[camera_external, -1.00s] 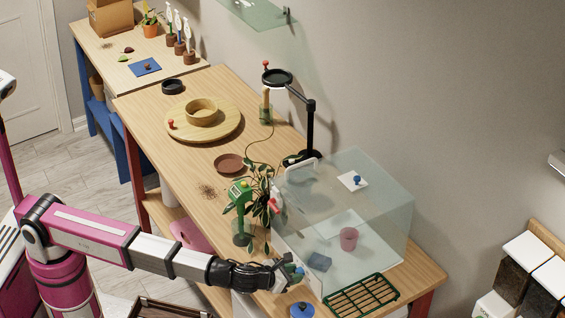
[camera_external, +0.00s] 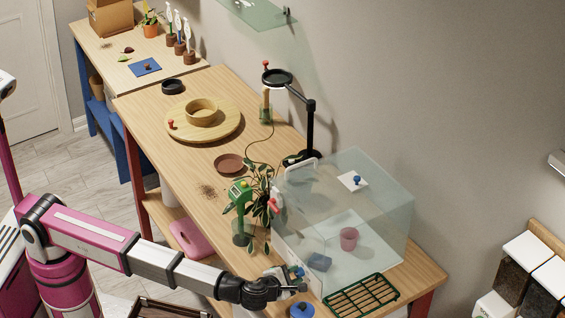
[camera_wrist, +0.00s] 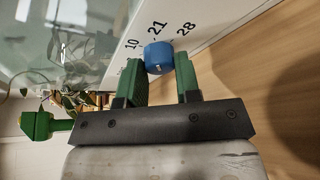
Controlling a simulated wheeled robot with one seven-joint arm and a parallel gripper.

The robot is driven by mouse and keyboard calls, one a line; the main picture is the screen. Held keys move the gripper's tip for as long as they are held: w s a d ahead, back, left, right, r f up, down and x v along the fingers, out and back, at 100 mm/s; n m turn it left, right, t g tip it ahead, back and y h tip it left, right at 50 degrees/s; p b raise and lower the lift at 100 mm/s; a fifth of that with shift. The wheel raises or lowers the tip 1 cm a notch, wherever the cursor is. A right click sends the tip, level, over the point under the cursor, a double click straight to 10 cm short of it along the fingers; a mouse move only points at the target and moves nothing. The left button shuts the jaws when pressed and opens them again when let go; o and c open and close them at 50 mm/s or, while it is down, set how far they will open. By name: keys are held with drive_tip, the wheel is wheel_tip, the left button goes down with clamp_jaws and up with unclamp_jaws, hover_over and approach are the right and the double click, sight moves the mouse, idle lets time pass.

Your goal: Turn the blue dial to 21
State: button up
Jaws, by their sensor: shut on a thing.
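The blue dial (camera_wrist: 157,56) sits on the white front panel (camera_wrist: 118,62) of the clear case, with the numbers 10, 21 and 28 printed around it. The 21 is just beyond the dial in the wrist view. My gripper (camera_wrist: 160,68) has its green fingers on both sides of the dial and is shut on it. A small pale mark shows on the dial's near face; I cannot tell which number the dial points to. In the external view my gripper (camera_external: 296,276) is at the case's front lower edge, and the arm hides most of the dial.
The clear case (camera_external: 375,205) holds a pink cup (camera_external: 348,238). A green rack (camera_external: 362,296) and a blue round object (camera_external: 301,311) are close to the gripper.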

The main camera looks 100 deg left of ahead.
idle(0.3)
drive_tip(key=o, duration=0.9)
drive_tip(key=v, duration=1.1)
drive_tip(key=shift+w+f, duration=0.1)
